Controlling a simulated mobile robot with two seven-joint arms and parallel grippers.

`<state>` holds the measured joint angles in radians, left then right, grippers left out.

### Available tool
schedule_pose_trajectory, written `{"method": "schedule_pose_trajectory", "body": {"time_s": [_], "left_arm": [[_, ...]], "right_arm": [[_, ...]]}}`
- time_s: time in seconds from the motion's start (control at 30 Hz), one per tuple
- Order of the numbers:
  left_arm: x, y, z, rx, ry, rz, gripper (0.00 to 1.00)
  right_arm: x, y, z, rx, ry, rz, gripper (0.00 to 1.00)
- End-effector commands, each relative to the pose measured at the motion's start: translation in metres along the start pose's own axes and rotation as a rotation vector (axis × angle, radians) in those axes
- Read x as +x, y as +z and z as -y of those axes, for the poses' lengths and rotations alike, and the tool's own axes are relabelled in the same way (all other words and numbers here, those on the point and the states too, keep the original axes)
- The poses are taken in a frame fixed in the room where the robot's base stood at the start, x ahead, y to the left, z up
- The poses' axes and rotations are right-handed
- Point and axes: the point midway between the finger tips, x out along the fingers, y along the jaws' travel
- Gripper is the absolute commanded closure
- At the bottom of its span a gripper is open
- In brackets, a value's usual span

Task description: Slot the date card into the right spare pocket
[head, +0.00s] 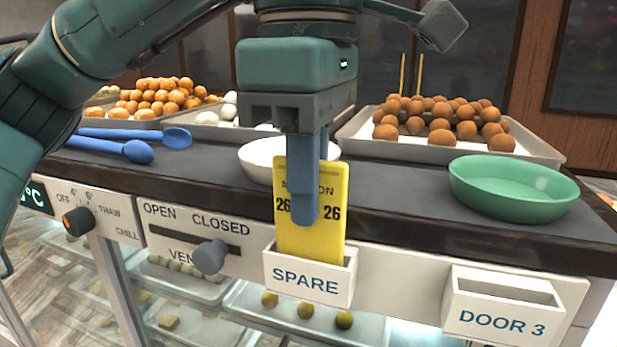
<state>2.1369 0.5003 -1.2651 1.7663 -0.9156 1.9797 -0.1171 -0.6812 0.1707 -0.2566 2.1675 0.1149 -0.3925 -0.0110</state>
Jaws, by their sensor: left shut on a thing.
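The yellow date card (310,243) is upright with a slight tilt, with dark print and "26" on both sides. My left gripper (306,212) is shut on its upper middle, and a blue-grey finger covers part of the print. The card's lower edge is at the mouth of the white pocket labelled SPARE (308,284). The pocket's front wall meets the card's bottom there, and I cannot tell how deep the card sits. No second pocket marked SPARE shows. My right gripper is not in view.
A white pocket labelled DOOR 3 (503,310) is to the right, empty. A vent slider knob (209,257) is close left of SPARE. On the counter, a white bowl (256,160) stands behind the card, a green bowl (513,187) to the right, blue spoons (139,151) to the left.

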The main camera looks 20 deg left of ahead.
Motion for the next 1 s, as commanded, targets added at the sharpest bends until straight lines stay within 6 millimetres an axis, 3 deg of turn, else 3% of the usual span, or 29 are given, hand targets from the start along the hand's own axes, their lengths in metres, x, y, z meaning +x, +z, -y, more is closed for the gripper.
{"method": "schedule_pose_trajectory", "body": {"time_s": [1.0], "left_arm": [[0.023, 0.000, 0.000, 0.000, 0.001, 0.000, 1.00]], "right_arm": [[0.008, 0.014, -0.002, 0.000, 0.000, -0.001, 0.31]]}}
